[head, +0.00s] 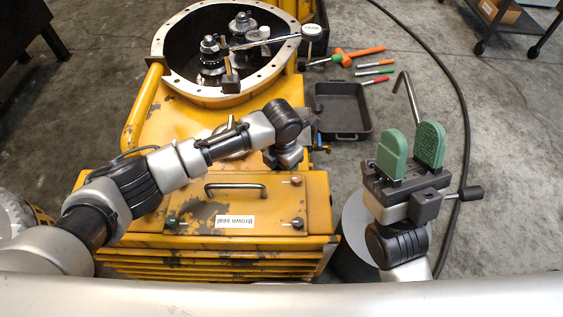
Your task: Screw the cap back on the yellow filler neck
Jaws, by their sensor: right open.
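A thick yellow pipe (142,112) slants along the left side of the yellow housing; it may be the filler neck, but I cannot be sure. I cannot make out the cap. My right gripper (411,150) is open at the right, its two green pads apart with nothing seen between them. It is well to the right of the yellow housing. My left arm reaches across the housing from the left. Its wrist end, with my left gripper (311,120), is near the housing's right edge; its fingers are too dark and small to read.
The open round housing (166,62) holds gears and shafts at the back. A black tray (343,132), an orange hammer (360,52) and a bent metal rod (408,88) are to the right.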

